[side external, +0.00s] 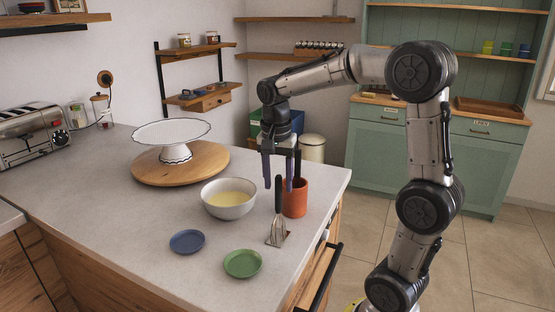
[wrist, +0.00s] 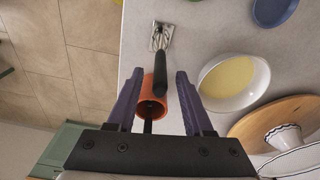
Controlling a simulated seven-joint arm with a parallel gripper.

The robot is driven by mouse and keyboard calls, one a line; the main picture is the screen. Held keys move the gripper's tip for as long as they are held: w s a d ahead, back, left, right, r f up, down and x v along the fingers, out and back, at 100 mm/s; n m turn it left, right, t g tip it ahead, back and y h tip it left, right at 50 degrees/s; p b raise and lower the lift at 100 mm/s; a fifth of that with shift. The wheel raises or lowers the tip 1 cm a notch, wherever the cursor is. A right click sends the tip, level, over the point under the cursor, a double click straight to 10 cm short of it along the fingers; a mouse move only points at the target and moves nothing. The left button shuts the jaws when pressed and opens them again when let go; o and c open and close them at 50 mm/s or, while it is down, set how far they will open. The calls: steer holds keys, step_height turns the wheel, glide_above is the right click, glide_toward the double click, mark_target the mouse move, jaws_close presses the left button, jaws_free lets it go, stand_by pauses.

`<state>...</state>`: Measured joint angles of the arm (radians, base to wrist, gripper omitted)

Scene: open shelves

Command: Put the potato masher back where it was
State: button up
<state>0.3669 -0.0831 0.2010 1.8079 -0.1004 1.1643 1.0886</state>
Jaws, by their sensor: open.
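The potato masher (side external: 278,213) stands upright on the counter, with its metal head down and black handle up, in front of an orange crock (side external: 295,198). The crock holds another dark-handled utensil (side external: 298,165). My gripper (side external: 278,186) is open and empty, pointing down above the counter near the crock and the masher handle. In the wrist view, the masher's metal head (wrist: 160,36) is at the top, and its handle (wrist: 161,75) reaches down between the lines of my two fingers. The crock (wrist: 150,105) shows between the fingers, partly hidden.
A bowl of yellow contents (side external: 229,198) stands left of the masher. A blue plate (side external: 187,241) and a green plate (side external: 243,263) lie in front. A white cake stand (side external: 172,133) sits on a round wooden board (side external: 205,165) farther back. The counter's right edge is close to the crock.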

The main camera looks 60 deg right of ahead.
steer(key=r, duration=0.7)
steer(key=shift+a, duration=0.35)
steer(key=s+a+f+n+t+y, duration=0.1)
steer(key=s+a+f+n+t, duration=0.4)
steer(key=s+a+n, duration=0.8)
steer(key=f+n, duration=0.2)
steer(key=n, duration=0.1)
steer(key=shift+s, duration=0.3)
